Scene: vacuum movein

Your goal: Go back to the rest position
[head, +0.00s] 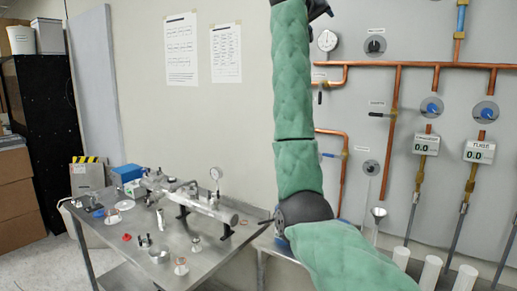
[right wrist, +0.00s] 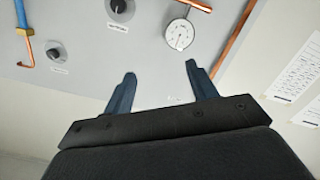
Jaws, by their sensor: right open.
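My right arm, in a green quilted sleeve, reaches up through the middle of the head view. Its gripper (head: 318,8) is partly cut off by the top edge. In the right wrist view the right gripper (right wrist: 160,72) has its two dark blue fingers spread apart, with nothing between them. Beyond the fingers are the grey wall panel and a round dial gauge (right wrist: 179,35), which also shows in the head view (head: 327,40). My left gripper is in neither view.
A steel table (head: 195,258) with a metal tube assembly (head: 190,198) and small parts stands at left. Copper pipes (head: 395,120), knobs and two digital displays (head: 479,151) are on the right wall panel. A black cabinet (head: 48,130) stands far left. Floor shows at lower left.

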